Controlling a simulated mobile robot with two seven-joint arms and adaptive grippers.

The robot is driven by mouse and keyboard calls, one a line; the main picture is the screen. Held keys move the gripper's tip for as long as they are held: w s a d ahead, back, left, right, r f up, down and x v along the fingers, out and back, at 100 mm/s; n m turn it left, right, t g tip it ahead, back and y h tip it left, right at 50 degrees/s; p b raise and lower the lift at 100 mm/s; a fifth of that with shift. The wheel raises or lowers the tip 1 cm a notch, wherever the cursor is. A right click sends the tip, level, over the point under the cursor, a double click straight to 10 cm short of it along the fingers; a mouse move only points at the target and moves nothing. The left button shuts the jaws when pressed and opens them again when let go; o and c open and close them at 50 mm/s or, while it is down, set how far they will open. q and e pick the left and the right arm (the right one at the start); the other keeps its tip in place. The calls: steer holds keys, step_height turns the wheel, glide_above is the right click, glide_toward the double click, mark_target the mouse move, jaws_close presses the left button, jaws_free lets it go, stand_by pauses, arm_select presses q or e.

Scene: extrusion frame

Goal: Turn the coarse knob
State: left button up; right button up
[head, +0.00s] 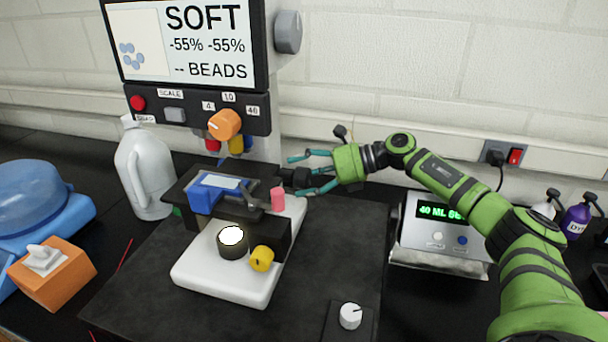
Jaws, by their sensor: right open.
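A microscope stands on a white base (222,283), with a dark stage, a blue slide holder (208,193) and a lit round lamp (232,237). A black knob (296,178) sticks out at the right rear of its body. A pink knob (278,199) and a yellow knob (262,258) also show; no label tells which is the coarse one. My right gripper (294,176) is open, its teal fingers pointing left, one above and one below the black knob. Whether they touch it I cannot tell. My left gripper is out of view.
A screen (190,45) reading SOFT with a control panel (165,109) stands behind the microscope. A white jug (145,170) and orange tissue box (55,272) are left. A scale-like device (445,240) is right, beneath my right arm. A white dial (350,316) sits in front.

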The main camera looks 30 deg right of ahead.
steer(key=v, duration=1.2)
steer(key=n+t+h+b, duration=0.25)
steer(key=n+b, duration=0.25)
steer(key=b, duration=0.9)
glide_toward(309, 175)
steer(key=w+a, duration=0.2)
steer(key=p+x, duration=0.1)
steer(key=p, duration=0.2)
steer(key=shift+w+a+f+g+h, duration=0.1)
steer(key=shift+w+f+g+h, duration=0.15)
steer(key=shift+w+f, duration=0.1)
steer(key=p+x, duration=0.3)
steer(key=x, duration=0.1)
steer(key=shift+f+p, duration=0.15)
steer(key=shift+p, duration=0.15)
steer(key=shift+w+a+f, duration=0.3)
steer(key=shift+w+f, duration=0.1)
steer(key=shift+f, duration=0.05)
